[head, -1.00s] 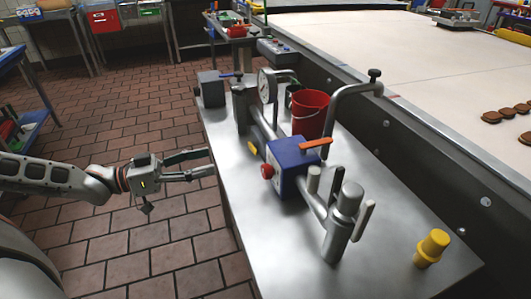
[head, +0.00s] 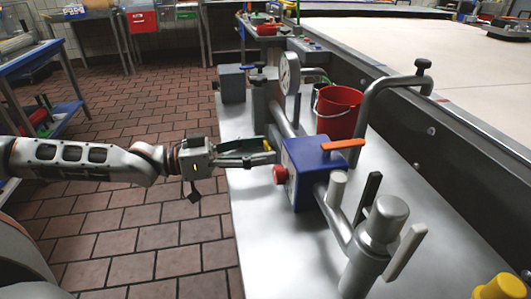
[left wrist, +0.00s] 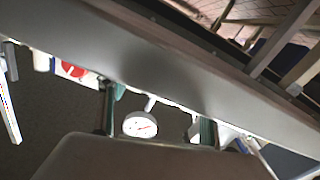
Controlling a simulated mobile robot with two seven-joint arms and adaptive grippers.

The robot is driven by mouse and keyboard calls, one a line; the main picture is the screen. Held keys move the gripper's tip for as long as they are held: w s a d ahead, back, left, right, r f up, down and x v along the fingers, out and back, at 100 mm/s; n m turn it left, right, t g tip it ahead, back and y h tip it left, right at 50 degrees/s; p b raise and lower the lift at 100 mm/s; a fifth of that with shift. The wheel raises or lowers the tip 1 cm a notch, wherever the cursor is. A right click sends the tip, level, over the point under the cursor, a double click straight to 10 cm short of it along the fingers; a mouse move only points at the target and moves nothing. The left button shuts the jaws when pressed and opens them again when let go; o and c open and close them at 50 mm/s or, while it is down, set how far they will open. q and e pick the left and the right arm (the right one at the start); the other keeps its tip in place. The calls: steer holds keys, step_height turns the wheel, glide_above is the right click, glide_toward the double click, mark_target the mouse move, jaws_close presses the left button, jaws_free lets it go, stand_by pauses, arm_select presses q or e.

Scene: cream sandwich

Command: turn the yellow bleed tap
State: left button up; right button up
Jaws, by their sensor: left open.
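My left gripper (head: 268,150) reaches in from the left over the bench edge, its fingertips beside the pipework just left of the blue box (head: 305,178). In the left wrist view its two fingers (left wrist: 158,118) stand apart with green pads, and nothing shows held. The small yellow tap on the pipe is not clearly visible now; the fingers seem to cover it in the head view. I cannot tell whether they touch it. The round white gauge (head: 290,72) stands behind; it also shows between the fingers in the left wrist view (left wrist: 140,124). My right gripper is out of view.
The blue box carries a red knob (head: 280,174) and an orange lever (head: 343,144). A red bucket (head: 338,112), bent pipe (head: 385,82) and upright grey valve (head: 375,235) crowd the metal bench. A yellow capped piece (head: 500,287) stands front right. Brick floor lies left.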

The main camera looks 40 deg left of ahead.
arm_select(q)
steer(key=shift+w+d+r, duration=0.1)
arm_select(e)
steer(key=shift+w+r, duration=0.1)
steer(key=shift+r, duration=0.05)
arm_select(q)
steer(key=c, duration=1.1)
steer(key=shift+r+m+p, duration=0.1)
steer(key=shift+m+p, duration=0.3)
steer(key=shift+m, duration=0.6)
steer(key=shift+f+m+p, duration=0.2)
steer(key=shift+m+p, duration=0.1)
steer(key=shift+f, duration=0.25)
steer(key=o, duration=1.1)
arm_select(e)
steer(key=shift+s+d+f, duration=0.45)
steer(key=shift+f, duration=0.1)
